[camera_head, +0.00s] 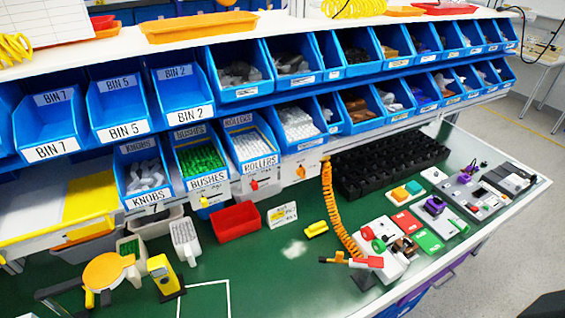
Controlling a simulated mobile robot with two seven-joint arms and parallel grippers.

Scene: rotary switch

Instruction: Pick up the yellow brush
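A small yellow block-shaped object (316,229), which looks like the yellow brush, lies on the green work surface (255,275) near the middle of the head view. It is too small to make out bristles. Neither of my grippers shows in the view.
A red bin (236,221) and a small white card (282,214) stand left of the yellow object. A yellow handheld device (163,274) stands farther left. Blue bins (258,148) overhang the back. Switch parts (392,248) and a black tray (388,163) lie right.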

